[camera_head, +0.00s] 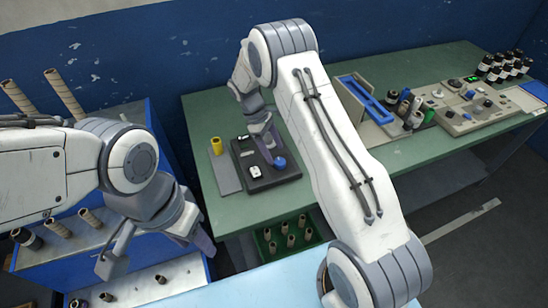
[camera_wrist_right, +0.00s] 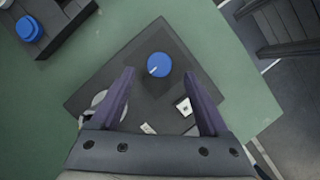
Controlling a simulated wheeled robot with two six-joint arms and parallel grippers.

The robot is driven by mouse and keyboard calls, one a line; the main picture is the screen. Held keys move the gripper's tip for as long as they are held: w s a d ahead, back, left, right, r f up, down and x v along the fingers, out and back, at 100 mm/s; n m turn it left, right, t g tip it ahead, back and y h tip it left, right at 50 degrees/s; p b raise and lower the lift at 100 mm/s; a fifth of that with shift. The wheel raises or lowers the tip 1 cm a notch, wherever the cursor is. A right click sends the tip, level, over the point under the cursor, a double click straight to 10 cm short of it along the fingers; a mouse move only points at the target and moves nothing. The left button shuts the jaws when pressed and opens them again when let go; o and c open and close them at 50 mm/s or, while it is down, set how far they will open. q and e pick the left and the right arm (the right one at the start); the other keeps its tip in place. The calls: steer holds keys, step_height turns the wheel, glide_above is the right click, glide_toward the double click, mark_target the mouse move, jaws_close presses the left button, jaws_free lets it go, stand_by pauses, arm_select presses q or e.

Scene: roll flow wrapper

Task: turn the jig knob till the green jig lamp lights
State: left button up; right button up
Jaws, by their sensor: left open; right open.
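The dark jig plate (camera_head: 285,177) lies on the green bench in the head view and also shows in the right wrist view (camera_wrist_right: 95,75). Its round blue knob (camera_head: 279,162) stands on it; in the right wrist view the knob (camera_wrist_right: 159,62) has a white pointer mark aimed to the lower left. My right gripper (camera_head: 268,148) is open above the jig, its two fingers either side of the knob in the wrist view, apparently not touching it. A white-framed part (camera_wrist_right: 184,106) sits beside the knob. No lit green lamp shows on the jig. My left gripper (camera_head: 165,245) is open, away from the bench.
A yellow spool (camera_head: 216,146) stands on a grey plate left of the jig. A crate of spools (camera_head: 286,240) sits below the bench edge. A blue-framed device (camera_head: 365,98) and a control panel (camera_head: 465,108) with a green display stand to the right, near several dark bottles (camera_head: 505,67).

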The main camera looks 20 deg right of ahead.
mark_target(280, 162)
steer(key=shift+p+x, duration=0.35)
steer(key=shift+x, duration=1.8)
steer(key=shift+d, duration=0.1)
steer(key=shift+r, duration=0.1)
jaws_close()
steer(key=shift+a, duration=0.6)
steer(key=shift+s+d, duration=0.1)
steer(key=shift+d, duration=0.35)
steer(key=shift+d, duration=0.1)
